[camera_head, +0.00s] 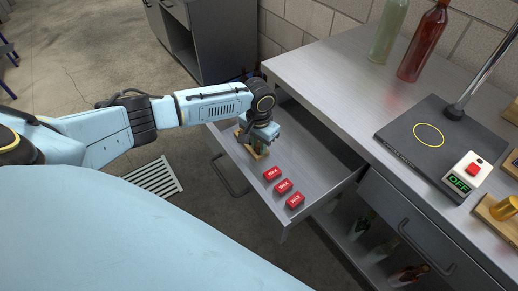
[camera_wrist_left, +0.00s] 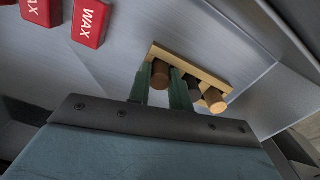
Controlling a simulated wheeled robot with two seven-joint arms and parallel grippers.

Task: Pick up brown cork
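A wooden rack (camera_wrist_left: 203,76) lies in the open drawer and holds corks. In the left wrist view a brown cork (camera_wrist_left: 160,74) stands at one end of the rack, a dark cork (camera_wrist_left: 194,88) is beside it, and a lighter tan cork (camera_wrist_left: 215,101) is at the other end. My left gripper (camera_wrist_left: 160,82) has its two green fingers on either side of the brown cork, with no clear gap on either side. The cork is still at the rack. In the head view my left gripper (camera_head: 259,146) hides most of the rack. My right gripper is not in view.
Several red wax blocks (camera_head: 283,186) lie in the drawer (camera_head: 325,160) near the rack. The counter above holds bottles (camera_head: 423,42), a dark stand plate (camera_head: 440,140) and a switch box marked OFF (camera_head: 467,172). The drawer walls rise close around my gripper.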

